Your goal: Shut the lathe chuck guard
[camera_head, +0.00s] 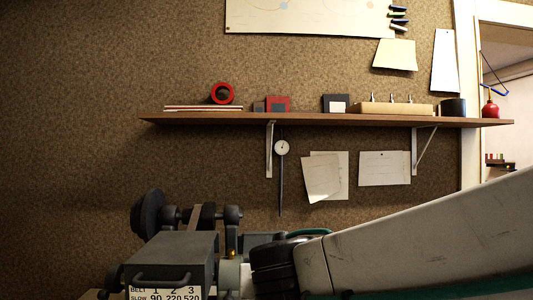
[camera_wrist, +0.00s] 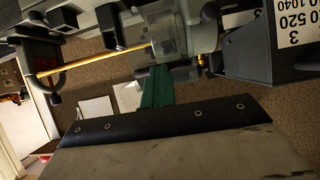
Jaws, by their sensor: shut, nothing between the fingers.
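The lathe's grey headstock (camera_head: 172,258) stands at the bottom of the head view, with its speed plate (camera_head: 163,293) on the front. In the wrist view, which is upside down, the dark headstock (camera_wrist: 250,45) is at the upper right. A pale grey, box-like part (camera_wrist: 185,28) beside it may be the chuck guard; I cannot tell its position. In the head view, my arm hides much of the lathe.
A brass-coloured rod (camera_wrist: 95,60) runs to a dark curved part (camera_wrist: 38,58) at the left. Dark pulleys (camera_head: 150,214) rise behind the headstock. A wooden shelf (camera_head: 330,119) with boxes crosses the wall. A dial gauge (camera_head: 281,148) and papers (camera_head: 384,168) hang below.

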